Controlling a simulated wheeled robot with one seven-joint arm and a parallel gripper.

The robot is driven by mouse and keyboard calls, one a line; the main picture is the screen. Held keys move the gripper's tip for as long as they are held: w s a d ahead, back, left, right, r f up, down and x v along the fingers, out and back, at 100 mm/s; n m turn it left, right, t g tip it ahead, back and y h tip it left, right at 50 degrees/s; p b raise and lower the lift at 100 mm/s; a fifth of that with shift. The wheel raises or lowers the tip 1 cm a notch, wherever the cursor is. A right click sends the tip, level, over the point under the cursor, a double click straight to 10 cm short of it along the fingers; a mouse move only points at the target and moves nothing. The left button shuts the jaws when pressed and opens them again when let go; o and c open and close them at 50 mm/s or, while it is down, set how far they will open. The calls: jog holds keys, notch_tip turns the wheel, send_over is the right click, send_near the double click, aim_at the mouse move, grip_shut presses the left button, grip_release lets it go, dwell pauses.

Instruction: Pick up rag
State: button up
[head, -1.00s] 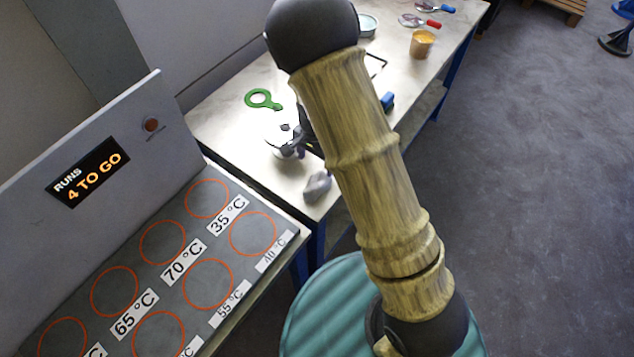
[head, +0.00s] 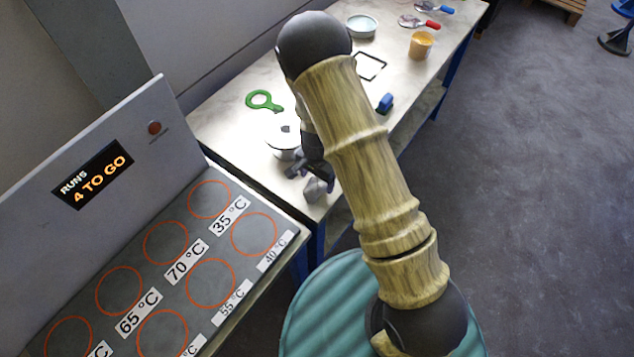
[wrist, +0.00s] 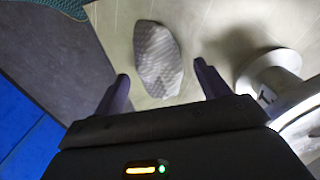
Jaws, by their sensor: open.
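The rag (head: 314,190) is a small grey crumpled piece on the near end of the light bench, close to its edge. In the wrist view the rag (wrist: 158,60) has a faint checked pattern and lies between and just beyond my fingertips. My gripper (head: 311,174) is open and empty, over the rag in the head view, with its fingers partly covering it. In the wrist view my gripper (wrist: 161,73) has one finger to each side of the rag, with gaps on both sides. I cannot tell the exact height above it.
A white flanged vessel (wrist: 268,75) stands right of the rag in the wrist view, near my right finger. The bench (head: 225,130) also holds a green ring tool (head: 263,100), a blue block (head: 385,103) and an orange cup (head: 421,46). A panel with marked circles (head: 210,282) is at left.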

jog(key=shift+f, duration=0.6)
jog(key=c, duration=1.1)
